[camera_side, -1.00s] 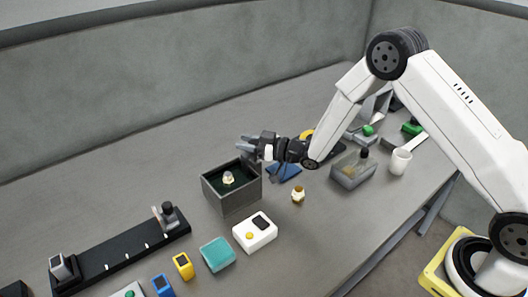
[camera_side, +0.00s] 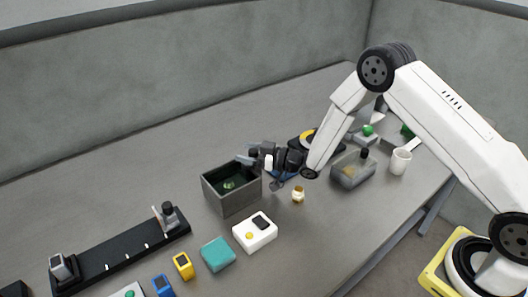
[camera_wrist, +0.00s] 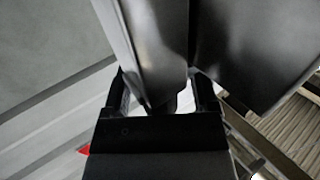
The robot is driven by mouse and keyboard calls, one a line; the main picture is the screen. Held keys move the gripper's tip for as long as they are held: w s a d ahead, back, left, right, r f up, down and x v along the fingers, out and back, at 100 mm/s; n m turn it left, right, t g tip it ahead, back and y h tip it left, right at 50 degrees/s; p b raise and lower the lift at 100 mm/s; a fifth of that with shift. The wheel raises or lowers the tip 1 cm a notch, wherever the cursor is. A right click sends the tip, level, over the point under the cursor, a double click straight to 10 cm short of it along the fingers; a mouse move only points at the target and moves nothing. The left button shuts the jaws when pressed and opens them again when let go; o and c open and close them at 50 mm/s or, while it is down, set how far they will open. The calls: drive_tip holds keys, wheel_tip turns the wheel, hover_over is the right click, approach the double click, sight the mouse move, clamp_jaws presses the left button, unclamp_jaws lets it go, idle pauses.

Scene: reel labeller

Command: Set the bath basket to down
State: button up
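No part is labelled as the bath basket, and I cannot tell for sure which one it is. A translucent bath-like container (camera_side: 349,177) with a dark upright knob (camera_side: 365,153) stands right of my gripper in the side view. My gripper (camera_side: 248,158) is beside the upper right rim of an open dark grey box (camera_side: 236,202) with a green interior. In the wrist view its two fingers (camera_wrist: 163,95) stand apart. A shiny grey surface (camera_wrist: 155,45) fills the view between and beyond them; I cannot make out contact.
A small gold-topped bottle (camera_side: 298,195) and a white box with buttons (camera_side: 255,233) are in front. A teal block (camera_side: 217,254), a yellow item (camera_side: 183,266) and a black rail (camera_side: 120,255) lie left. A white cup (camera_side: 401,161) stands right. The back left table is clear.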

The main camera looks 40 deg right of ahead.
drive_tip(key=shift+s+d, duration=0.1)
drive_tip(key=shift+s+d, duration=0.3)
drive_tip(key=shift+s, duration=0.1)
drive_tip(key=shift+v, duration=1)
wheel_tip(320, 180, up, 5)
drive_tip(key=shift+w+a+r, duration=0.1)
drive_tip(key=shift+w+r, duration=0.05)
drive_tip(key=shift+r, duration=0.85)
drive_tip(key=s+d+m+g+h, duration=0.3)
drive_tip(key=s+g+h, duration=0.2)
drive_tip(key=s, duration=0.8)
drive_tip(key=s+d+m+g+h, duration=0.3)
drive_tip(key=s+g, duration=0.4)
drive_tip(key=s, duration=0.7)
drive_tip(key=shift+d+f+m+h, duration=0.45)
drive_tip(key=shift+d+h, duration=0.3)
drive_tip(key=shift+h, duration=0.25)
